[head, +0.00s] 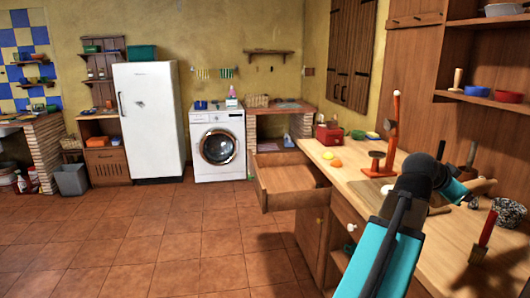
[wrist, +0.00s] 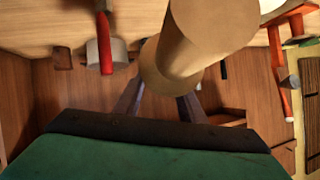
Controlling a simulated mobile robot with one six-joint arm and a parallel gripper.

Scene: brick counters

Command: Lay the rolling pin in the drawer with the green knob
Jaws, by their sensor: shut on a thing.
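The rolling pin (wrist: 205,40) is a thick pale-wood cylinder, large in the wrist view. My gripper (wrist: 158,98) is shut on it, with the two dark fingers at its near end. In the head view my gripper (head: 470,176) is over the right-hand counter, partly hidden by my arm, and a tan part of the pin (head: 483,186) shows beside it. A wooden drawer (head: 284,180) stands pulled out from the counter, and its inside looks empty. I cannot make out a knob on it. A small green spot (head: 349,248), perhaps a knob, shows lower on the cabinet front.
A white knob (head: 351,227) marks a shut drawer nearer me. The tiled floor left of the drawer is clear.

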